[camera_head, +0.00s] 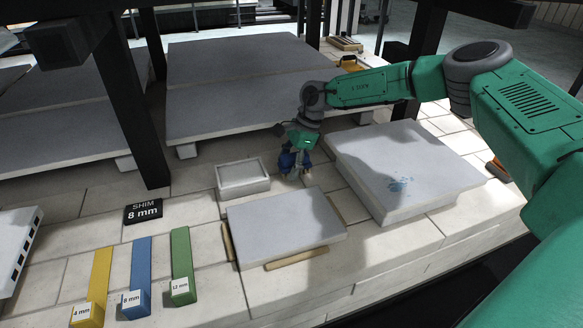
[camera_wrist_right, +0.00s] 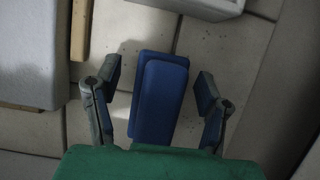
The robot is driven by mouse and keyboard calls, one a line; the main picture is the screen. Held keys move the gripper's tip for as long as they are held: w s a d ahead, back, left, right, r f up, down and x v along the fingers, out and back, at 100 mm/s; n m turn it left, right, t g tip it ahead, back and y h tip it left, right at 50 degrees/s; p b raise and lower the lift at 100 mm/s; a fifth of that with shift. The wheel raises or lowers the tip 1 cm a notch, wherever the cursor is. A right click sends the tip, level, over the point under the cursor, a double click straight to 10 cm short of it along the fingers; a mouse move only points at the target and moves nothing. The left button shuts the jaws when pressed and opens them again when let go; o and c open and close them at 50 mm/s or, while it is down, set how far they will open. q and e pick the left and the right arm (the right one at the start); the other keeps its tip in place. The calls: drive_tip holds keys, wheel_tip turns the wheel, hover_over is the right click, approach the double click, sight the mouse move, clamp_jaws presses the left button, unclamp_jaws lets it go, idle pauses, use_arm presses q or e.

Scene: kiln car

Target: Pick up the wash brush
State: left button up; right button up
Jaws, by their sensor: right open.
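My right gripper (camera_head: 293,174) reaches down to the pale brick deck, beyond the small grey slab. In the right wrist view its two dark fingers (camera_wrist_right: 160,100) stand wide apart. A blue block-like thing (camera_wrist_right: 160,98) lies between them in that view, with a gap on each side. Blue also shows at the gripper in the head view (camera_head: 286,161). I cannot make out bristles, so I cannot tell for sure whether this is the wash brush. My left gripper is not in view.
A small pale tray (camera_head: 243,190) stands left of the gripper. A thick slab (camera_head: 400,165) is at right, a smaller slab (camera_head: 285,225) in front. Yellow (camera_head: 93,285), blue (camera_head: 138,275) and green (camera_head: 182,265) shim bars lie at left. A dark post (camera_head: 138,110) rises behind them.

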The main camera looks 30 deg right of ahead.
sight(291, 155)
drive_tip(key=shift+d, duration=0.25)
drive_tip(key=shift+c, duration=0.4)
drive_tip(key=shift+d+f, duration=0.2)
drive_tip(key=shift+d, duration=0.3)
drive_tip(key=c, duration=1.2)
drive_tip(key=shift+d, duration=0.1)
drive_tip(key=shift+a, duration=0.35)
drive_tip(key=shift+a+r, duration=0.2)
drive_tip(key=shift+r, duration=0.05)
drive_tip(key=r+p, duration=0.1)
drive_tip(key=r, duration=0.2)
drive_tip(key=r+p, duration=0.1)
drive_tip(key=r, duration=0.2)
drive_tip(key=r+p, duration=0.1)
drive_tip(key=r, duration=0.2)
drive_tip(key=shift+d+r, duration=0.15)
drive_tip(key=shift+d, duration=0.2)
drive_tip(key=shift+a+r, duration=0.15)
drive_tip(key=shift+r, duration=0.05)
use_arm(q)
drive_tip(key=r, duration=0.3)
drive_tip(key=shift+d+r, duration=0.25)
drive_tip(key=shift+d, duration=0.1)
use_arm(e)
drive_tip(key=shift+a, duration=0.15)
